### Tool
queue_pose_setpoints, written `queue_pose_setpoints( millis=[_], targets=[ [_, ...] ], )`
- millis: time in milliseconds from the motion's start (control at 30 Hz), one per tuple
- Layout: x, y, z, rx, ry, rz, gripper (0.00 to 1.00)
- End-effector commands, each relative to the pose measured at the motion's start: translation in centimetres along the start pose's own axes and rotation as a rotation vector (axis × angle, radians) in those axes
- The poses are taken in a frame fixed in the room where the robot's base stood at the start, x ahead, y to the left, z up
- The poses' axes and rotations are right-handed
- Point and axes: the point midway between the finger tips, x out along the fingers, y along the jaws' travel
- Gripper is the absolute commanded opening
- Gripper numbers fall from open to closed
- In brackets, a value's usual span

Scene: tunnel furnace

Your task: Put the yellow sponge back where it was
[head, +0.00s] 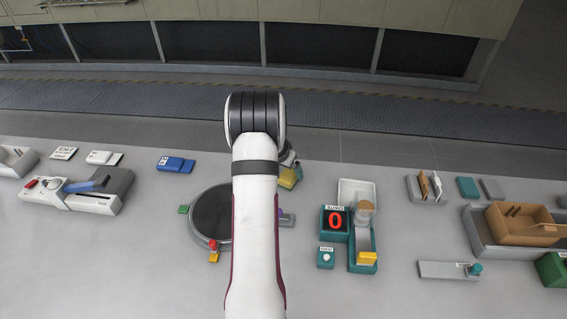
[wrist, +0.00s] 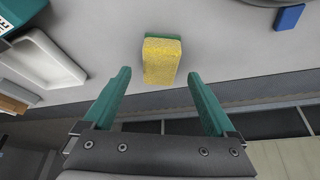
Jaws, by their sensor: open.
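The yellow sponge (wrist: 162,62) has a green layer along one side. In the wrist view it is on the grey table, ahead of and between the two teal fingers. It also shows in the head view (head: 290,178), just right of my arm and partly hidden by it. My gripper (wrist: 158,76) is open, with one finger on each side of the sponge's line and clear gaps to both. I cannot tell its height over the sponge. In the head view my gripper is mostly hidden behind my arm.
A dark round plate (head: 210,214) lies left of my arm, partly covered by it. Right of the sponge are a white tray (head: 346,187), a teal box with a red 0 display (head: 335,221) and a teal stand with a yellow block (head: 366,258). A blue block (head: 176,164) lies left.

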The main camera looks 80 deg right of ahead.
Motion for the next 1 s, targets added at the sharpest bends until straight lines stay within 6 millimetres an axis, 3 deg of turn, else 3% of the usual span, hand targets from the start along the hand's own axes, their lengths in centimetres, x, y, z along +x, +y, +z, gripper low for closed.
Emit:
queue_pose_setpoints(
  millis=[200, 300, 467, 567, 667, 733, 767, 800, 867, 900, 1000],
  targets=[
    [-5.8, 0.0, -0.1, 0.001, 0.003, -0.001, 0.91],
    [-7.2, 0.0, 0.0, 0.002, 0.001, 0.000, 0.91],
    [-8.0, 0.0, 0.0, 0.000, 0.000, 0.000, 0.91],
    [-9.3, -1.2, 1.1, -0.032, -0.008, -0.010, 0.91],
    [-15.0, -5.7, 6.7, -0.183, -0.047, -0.060, 0.91],
    [-21.1, -8.2, 13.8, -0.356, -0.103, -0.112, 0.91],
    [-23.8, -8.6, 17.3, -0.441, -0.132, -0.135, 0.91],
    [-27.1, -8.3, 22.0, -0.559, -0.173, -0.167, 0.91],
    [-31.5, -6.2, 28.7, -0.742, -0.236, -0.215, 0.91],
    [-33.9, -3.9, 32.7, -0.865, -0.280, -0.245, 0.91],
    [-37.5, 3.1, 39.8, -1.148, -0.387, -0.304, 0.91]
  ],
)
